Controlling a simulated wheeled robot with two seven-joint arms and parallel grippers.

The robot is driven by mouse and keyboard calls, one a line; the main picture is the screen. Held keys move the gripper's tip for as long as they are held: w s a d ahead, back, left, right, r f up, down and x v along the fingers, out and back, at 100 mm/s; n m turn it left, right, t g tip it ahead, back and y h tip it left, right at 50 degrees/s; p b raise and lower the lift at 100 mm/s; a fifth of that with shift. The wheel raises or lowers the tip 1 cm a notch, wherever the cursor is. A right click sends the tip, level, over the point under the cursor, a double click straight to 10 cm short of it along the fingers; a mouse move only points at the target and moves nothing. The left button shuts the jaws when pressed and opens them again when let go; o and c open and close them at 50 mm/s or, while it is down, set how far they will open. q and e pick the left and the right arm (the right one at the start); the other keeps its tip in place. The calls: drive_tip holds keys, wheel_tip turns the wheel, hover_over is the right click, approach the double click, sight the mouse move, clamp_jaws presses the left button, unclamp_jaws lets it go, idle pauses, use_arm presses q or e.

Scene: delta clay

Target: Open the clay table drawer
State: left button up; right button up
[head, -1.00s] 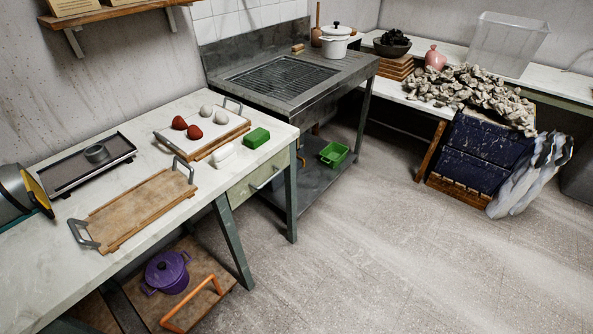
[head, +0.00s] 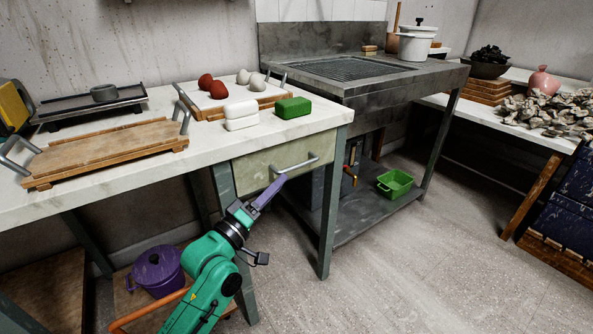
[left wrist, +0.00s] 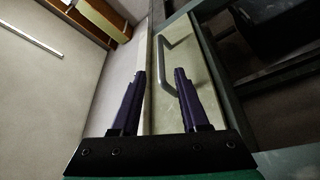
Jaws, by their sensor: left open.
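The clay table drawer (head: 256,169) is a pale green front under the right end of the marble-topped table, and it looks shut. Its grey bar handle (head: 297,165) runs across the front. My left gripper (head: 271,190) has purple fingers and points up at the drawer, just below and in front of the handle. In the left wrist view the two fingers (left wrist: 160,95) are apart with nothing between them. The handle (left wrist: 168,65) shows beyond the fingertips, nearer the right finger. I cannot tell whether a finger touches it. My right gripper is not in view.
A wooden tray (head: 105,152), a board with red and grey lumps (head: 213,100), white blocks (head: 240,122) and a green block (head: 293,108) are on the table. A table leg (head: 326,215) stands right of the drawer. A purple pot (head: 157,268) sits below. Open floor (head: 420,270) lies at right.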

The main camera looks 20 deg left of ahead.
sight(297, 167)
use_arm(q)
drive_tip(key=b+x, duration=0.1)
drive_tip(key=x, duration=0.7)
drive_tip(key=shift+w, duration=0.2)
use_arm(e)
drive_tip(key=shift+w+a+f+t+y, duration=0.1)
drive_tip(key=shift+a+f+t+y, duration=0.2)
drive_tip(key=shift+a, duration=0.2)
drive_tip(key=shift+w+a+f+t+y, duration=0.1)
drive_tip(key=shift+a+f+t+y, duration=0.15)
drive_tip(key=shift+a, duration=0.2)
use_arm(q)
drive_tip(key=shift+c, duration=0.3)
clamp_jaws()
drive_tip(key=shift+f, duration=0.1)
